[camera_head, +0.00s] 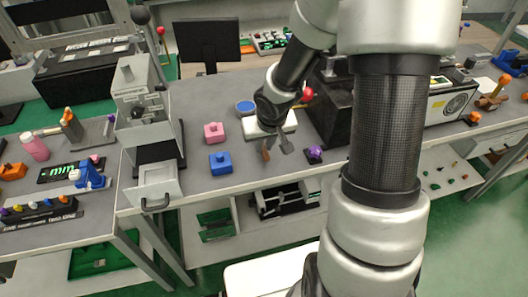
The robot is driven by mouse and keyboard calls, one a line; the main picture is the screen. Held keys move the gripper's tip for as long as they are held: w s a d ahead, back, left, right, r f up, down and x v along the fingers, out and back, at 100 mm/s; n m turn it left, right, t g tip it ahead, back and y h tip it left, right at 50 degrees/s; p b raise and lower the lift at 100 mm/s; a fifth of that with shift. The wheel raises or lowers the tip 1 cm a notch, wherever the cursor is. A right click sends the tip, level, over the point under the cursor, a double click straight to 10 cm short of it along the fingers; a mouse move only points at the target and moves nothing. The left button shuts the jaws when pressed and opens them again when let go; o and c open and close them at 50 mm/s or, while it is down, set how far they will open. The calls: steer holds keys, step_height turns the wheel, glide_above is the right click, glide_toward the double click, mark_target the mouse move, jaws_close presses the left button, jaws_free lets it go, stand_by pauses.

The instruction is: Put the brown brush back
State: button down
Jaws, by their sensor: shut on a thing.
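My gripper (275,148) hangs over the front part of the middle grey bench, pointing down. A small brown piece (266,154), which looks like the brown brush, shows at the fingers, and my gripper is shut on it. Most of the brush is hidden by the fingers and the white gripper body. I cannot tell whether its lower end touches the bench top.
A blue block (220,163) and a pink block (214,132) stand left of my gripper, with a blue round dish (245,107) behind. A purple knob piece (315,154) is to the right. A grey lever machine (145,110) stands at the bench's left end.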

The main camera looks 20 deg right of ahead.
step_height(320, 180, down, 2)
steer(key=shift+f+b, duration=0.15)
steer(key=shift+b, duration=0.15)
steer(key=c, duration=1.7)
jaws_free()
steer(key=shift+p+v, duration=3.4)
steer(key=shift+v, duration=2.7)
steer(key=shift+w, duration=0.15)
